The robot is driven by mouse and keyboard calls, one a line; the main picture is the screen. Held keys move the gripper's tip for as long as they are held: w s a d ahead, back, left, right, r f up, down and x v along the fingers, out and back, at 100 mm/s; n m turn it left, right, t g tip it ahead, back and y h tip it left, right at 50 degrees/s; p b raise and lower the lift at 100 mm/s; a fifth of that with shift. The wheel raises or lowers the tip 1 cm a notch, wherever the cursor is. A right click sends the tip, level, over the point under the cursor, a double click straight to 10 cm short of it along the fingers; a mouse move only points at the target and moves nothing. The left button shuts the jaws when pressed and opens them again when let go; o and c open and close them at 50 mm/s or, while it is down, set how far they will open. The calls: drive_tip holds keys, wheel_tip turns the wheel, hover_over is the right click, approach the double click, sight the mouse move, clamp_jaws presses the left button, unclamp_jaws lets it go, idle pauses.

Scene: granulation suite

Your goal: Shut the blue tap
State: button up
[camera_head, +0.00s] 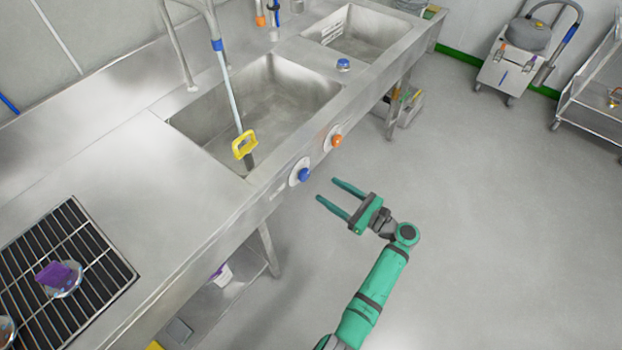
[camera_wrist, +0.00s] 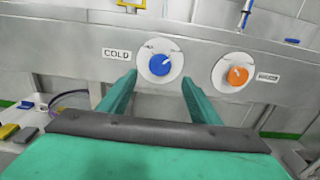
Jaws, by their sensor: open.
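The blue tap (camera_head: 304,175) is a round knob on a white disc on the sink unit's front panel. In the wrist view the blue tap (camera_wrist: 161,65) sits beside a "COLD" label (camera_wrist: 117,54) and shows a pale pointer mark. My gripper (camera_head: 327,190) is open and empty, its two green fingers pointing at the panel. In the wrist view my gripper (camera_wrist: 159,82) has one finger on each side below the blue tap, apart from it. The orange tap (camera_head: 337,140) is next to it and also shows in the wrist view (camera_wrist: 238,76).
The steel sink unit has two basins (camera_head: 258,110). A hose with a yellow handle (camera_head: 244,145) hangs over the near basin. A black rack (camera_head: 60,270) lies at the left. A wheeled machine (camera_head: 515,60) and a cart (camera_head: 600,90) stand far right. The floor around my arm is clear.

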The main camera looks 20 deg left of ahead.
sight(306, 176)
drive_tip(key=x, duration=0.8)
drive_tip(key=shift+w+a+f, duration=0.1)
drive_tip(key=shift+w+a, duration=0.05)
drive_tip(key=shift+a, duration=0.25)
drive_tip(key=c, duration=1.1)
